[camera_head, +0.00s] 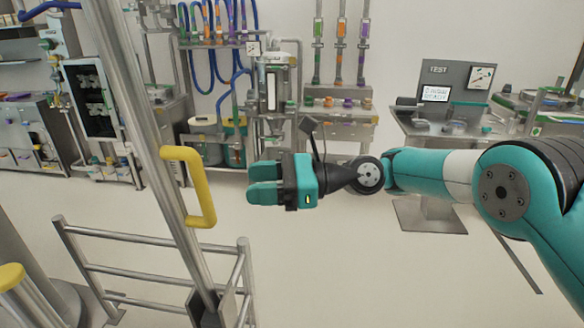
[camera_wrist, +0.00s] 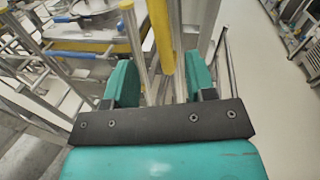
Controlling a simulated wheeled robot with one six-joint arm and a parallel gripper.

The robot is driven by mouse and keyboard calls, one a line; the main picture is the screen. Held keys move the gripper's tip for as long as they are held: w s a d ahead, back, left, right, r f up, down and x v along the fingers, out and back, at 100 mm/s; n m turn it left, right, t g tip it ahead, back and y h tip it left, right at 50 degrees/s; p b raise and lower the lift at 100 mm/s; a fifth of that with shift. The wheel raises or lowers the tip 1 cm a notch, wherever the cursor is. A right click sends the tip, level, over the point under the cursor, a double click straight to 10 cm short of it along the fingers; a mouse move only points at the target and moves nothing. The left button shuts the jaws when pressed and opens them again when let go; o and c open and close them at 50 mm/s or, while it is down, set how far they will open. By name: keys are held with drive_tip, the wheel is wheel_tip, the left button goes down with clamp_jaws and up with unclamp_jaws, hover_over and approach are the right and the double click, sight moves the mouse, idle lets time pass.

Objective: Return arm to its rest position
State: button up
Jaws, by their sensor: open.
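My arm is teal and black and reaches in from the right side of the head view, stretched out to the left. My gripper (camera_head: 264,182) is at its end, near the picture's middle, pointing left. Its two teal fingers stand apart with nothing between them. In the wrist view the fingers of my gripper (camera_wrist: 160,80) are also apart. A yellow handle (camera_head: 203,187) on a steel post is just left of the fingertips in the head view, with a gap between. In the wrist view a yellow bar (camera_wrist: 161,35) shows beyond the fingers.
A steel post (camera_head: 140,120) rises at the left, beside a low metal railing (camera_head: 90,240). Lab racks (camera_head: 215,40) with blue hoses line the back wall. A TEST station (camera_head: 440,95) stands at the back right. The pale floor (camera_head: 370,270) below my arm is clear.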

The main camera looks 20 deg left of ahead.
drive_tip(key=s+d+r+n+t+h+b, duration=0.1)
drive_tip(key=d+r+n+t+h, duration=0.2)
drive_tip(key=d+n, duration=0.35)
drive_tip(key=d+r+n+t+h+b, duration=0.1)
drive_tip(key=d+r+n+t+h, duration=0.15)
drive_tip(key=d, duration=0.65)
drive_tip(key=s+d+f+n+t+h, duration=0.1)
drive_tip(key=s+d+f+n+h, duration=0.2)
drive_tip(key=s+d, duration=0.5)
drive_tip(key=s+d+f+n+t+h, duration=0.1)
drive_tip(key=s+d+f+n+h, duration=0.2)
drive_tip(key=d, duration=1.1)
drive_tip(key=s+n, duration=0.3)
drive_tip(key=s, duration=0.2)
drive_tip(key=shift+s+f+b, duration=0.3)
drive_tip(key=shift+s, duration=0.05)
